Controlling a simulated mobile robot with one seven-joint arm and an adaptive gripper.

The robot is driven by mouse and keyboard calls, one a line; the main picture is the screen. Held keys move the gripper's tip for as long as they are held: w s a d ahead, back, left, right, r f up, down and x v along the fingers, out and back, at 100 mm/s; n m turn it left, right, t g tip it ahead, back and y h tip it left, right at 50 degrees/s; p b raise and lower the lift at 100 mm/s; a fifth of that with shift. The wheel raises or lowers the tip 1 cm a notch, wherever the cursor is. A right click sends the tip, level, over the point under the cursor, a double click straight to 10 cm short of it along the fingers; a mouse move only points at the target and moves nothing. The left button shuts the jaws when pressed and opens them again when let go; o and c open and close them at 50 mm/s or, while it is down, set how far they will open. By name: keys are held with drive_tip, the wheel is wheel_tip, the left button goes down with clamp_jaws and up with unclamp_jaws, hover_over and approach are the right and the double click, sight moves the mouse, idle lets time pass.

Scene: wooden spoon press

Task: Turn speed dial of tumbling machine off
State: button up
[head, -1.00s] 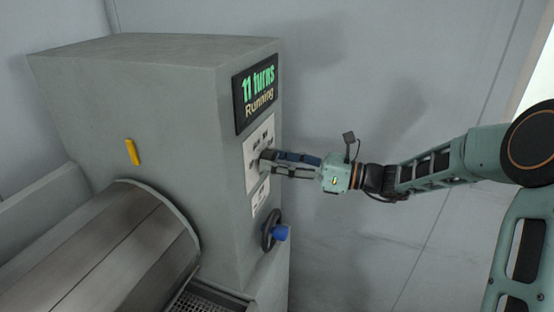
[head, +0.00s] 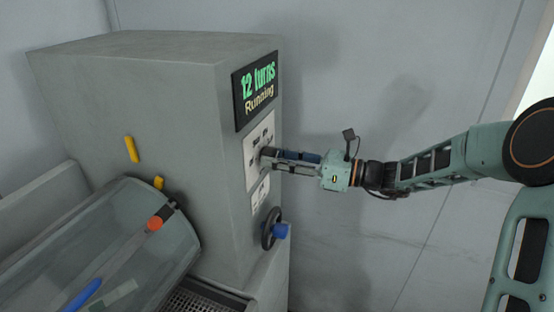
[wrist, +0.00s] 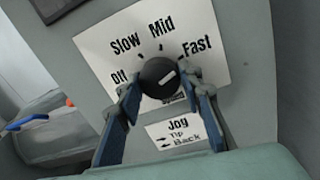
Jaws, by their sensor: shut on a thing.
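The grey tumbling machine (head: 190,100) fills the left of the head view. Its display (head: 256,90) reads "12 turns" and "Running". The black speed dial (wrist: 156,80) sits on a white plate (wrist: 212,72) marked Off, Slow, Mid and Fast. Its white mark lies right of centre and slants up toward the Fast side. My gripper (wrist: 162,90) is shut on the dial, one finger on each side. In the head view my gripper (head: 270,158) reaches the plate from the right and hides most of the dial.
Below is a smaller plate (wrist: 178,133) marked Jog, Tip and Back. A handwheel (head: 270,230) with a blue knob sticks out lower down. The drum (head: 120,240) at lower left shows a clear panel. The wall is right of the machine.

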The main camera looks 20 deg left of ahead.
drive_tip(key=shift+s+n+t+b, duration=0.1)
drive_tip(key=shift+n+t+b, duration=0.3)
drive_tip(key=shift+n+b, duration=7.55)
drive_tip(key=shift+n+t+b, duration=0.4)
drive_tip(key=shift+n+b, duration=5.65)
drive_tip(key=shift+b, duration=3.75)
drive_tip(key=o, duration=1.2)
drive_tip(key=shift+c, duration=0.2)
drive_tip(key=shift+d, duration=0.1)
